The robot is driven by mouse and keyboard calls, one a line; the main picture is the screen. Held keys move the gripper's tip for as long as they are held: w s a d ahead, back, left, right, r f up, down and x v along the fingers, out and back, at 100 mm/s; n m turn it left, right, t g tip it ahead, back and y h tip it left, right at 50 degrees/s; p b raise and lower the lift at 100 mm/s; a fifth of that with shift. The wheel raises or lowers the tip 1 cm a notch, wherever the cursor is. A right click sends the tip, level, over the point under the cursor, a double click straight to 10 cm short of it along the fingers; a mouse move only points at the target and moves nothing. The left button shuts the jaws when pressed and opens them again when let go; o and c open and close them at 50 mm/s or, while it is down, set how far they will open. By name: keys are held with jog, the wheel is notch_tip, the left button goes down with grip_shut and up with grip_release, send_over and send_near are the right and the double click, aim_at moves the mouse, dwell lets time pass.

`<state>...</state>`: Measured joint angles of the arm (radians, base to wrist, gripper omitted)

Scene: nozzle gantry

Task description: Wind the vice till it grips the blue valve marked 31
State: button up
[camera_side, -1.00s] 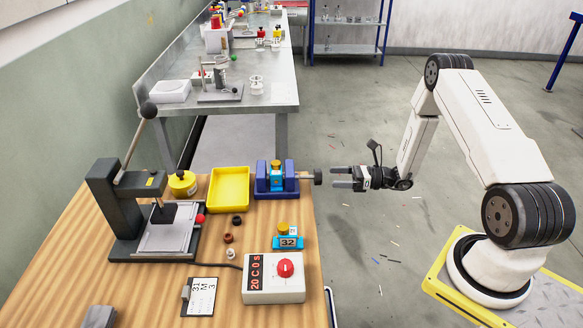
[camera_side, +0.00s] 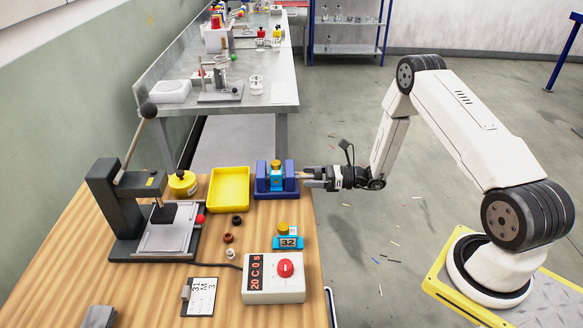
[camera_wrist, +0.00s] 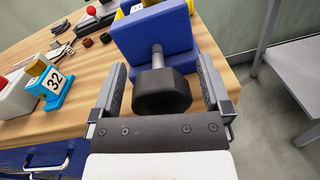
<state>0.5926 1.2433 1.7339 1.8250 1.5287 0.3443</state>
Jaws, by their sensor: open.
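A blue vice (camera_side: 262,187) stands at the right edge of the wooden table, and a blue valve with a yellow top (camera_side: 276,172) sits between its jaws. Its marking cannot be read here. In the wrist view the vice (camera_wrist: 150,38) has a spindle ending in a dark knob (camera_wrist: 161,91). My gripper (camera_side: 308,176) is open, its fingers on either side of the knob. In the wrist view the fingers (camera_wrist: 162,82) flank the knob with a gap on each side. A second blue valve marked 32 (camera_side: 288,242) stands nearer on the table, also in the wrist view (camera_wrist: 52,88).
A yellow tray (camera_side: 229,188) lies left of the vice. A white box with a red button (camera_side: 275,278) stands at the front. A lever press (camera_side: 130,205) is at the left. Floor beyond the table's right edge is free around my arm.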

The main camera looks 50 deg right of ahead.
jog(key=shift+c, duration=0.2)
jog(key=c, duration=1.2)
jog(key=shift+c, duration=0.2)
jog(key=shift+m, duration=0.5)
jog(key=m, duration=0.9)
jog(key=shift+g, duration=0.4)
